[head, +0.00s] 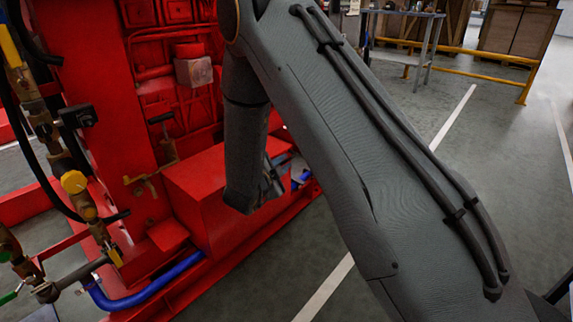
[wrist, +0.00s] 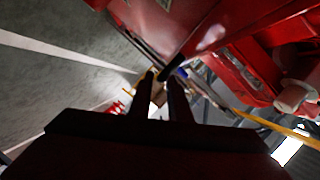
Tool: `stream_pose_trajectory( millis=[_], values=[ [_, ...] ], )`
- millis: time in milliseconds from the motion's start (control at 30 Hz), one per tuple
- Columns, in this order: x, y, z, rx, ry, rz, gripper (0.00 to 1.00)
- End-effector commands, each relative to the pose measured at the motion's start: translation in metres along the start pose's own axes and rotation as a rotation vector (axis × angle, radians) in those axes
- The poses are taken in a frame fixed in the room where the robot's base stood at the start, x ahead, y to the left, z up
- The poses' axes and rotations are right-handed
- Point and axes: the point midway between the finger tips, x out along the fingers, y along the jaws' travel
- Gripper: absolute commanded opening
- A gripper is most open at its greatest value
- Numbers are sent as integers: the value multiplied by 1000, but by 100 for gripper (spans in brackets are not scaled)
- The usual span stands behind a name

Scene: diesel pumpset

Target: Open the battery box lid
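The red battery box (head: 200,178) stands low on the red pumpset in the head view, left of my forearm. Its top looks flat and shut, and its right end is partly hidden behind my arm. My gripper (head: 272,183) is beside the box's right end, mostly hidden by my wrist. In the wrist view my gripper (wrist: 161,78) shows two dark fingers with a narrow gap and nothing clearly held between them. A large red surface (wrist: 215,32) lies close above and right of the fingers; I cannot tell whether they touch it.
The red engine frame (head: 95,70) rises behind the box. Valves and hoses, including a blue pipe (head: 145,292), crowd the left. A yellow rail (head: 480,55) and a metal table (head: 405,40) stand far back. Grey floor (head: 480,130) is clear on the right.

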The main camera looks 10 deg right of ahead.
Motion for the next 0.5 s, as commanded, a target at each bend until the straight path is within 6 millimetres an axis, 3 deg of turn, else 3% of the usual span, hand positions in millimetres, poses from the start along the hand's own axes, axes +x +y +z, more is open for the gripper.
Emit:
stream_pose_trajectory(
  millis=[200, 500],
  values=[
    [27, 1, 1, 1, 0, 1, 17],
    [33, 0, 0, -1, -1, 0, 17]
  ],
)
